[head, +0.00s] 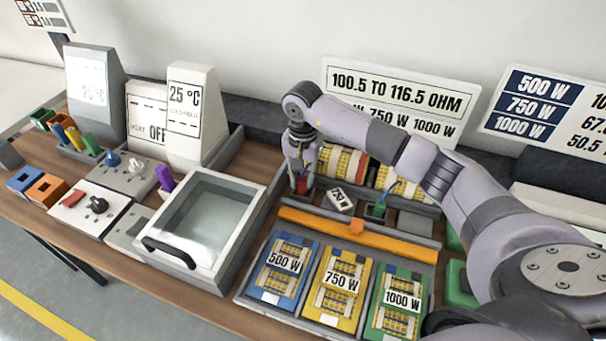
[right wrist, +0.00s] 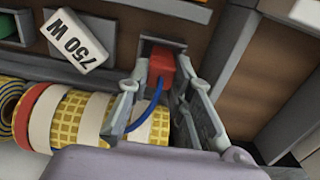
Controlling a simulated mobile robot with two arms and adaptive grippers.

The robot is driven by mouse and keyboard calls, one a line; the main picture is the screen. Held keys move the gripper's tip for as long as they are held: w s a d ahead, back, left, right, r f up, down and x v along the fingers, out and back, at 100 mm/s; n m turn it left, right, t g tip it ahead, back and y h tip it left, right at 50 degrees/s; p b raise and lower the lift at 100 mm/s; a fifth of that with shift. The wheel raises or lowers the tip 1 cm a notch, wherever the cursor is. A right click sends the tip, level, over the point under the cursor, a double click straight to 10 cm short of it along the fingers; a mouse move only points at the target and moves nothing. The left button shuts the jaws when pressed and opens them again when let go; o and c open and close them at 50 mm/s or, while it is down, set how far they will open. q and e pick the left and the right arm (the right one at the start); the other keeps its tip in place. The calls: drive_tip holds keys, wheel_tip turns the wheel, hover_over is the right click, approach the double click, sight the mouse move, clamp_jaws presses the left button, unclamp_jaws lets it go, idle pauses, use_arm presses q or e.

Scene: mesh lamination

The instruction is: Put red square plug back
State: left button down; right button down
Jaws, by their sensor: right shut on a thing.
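The red square plug (head: 302,187) is at the left end of the grey fixture in the head view, below my right gripper (head: 301,176). In the right wrist view the red plug (right wrist: 161,62) has a blue wire and sits between the fingers of my right gripper (right wrist: 160,80). The gripper is shut on it. A dark square socket (right wrist: 152,46) lies right at the plug; how deep the plug sits in it I cannot tell. My left gripper is not in view.
Yellow mesh rolls (head: 345,162) lie behind the plug. A 750 W tag (head: 340,200) and a green plug (head: 376,210) are to its right. An orange bar (head: 358,228) crosses in front. A glass-lidded box (head: 208,215) stands to the left.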

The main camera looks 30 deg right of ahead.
drive_tip(key=shift+f, duration=0.25)
drive_tip(key=c, duration=1.3)
unclamp_jaws()
drive_tip(key=shift+c, duration=0.2)
wheel_tip(320, 180, up, 12)
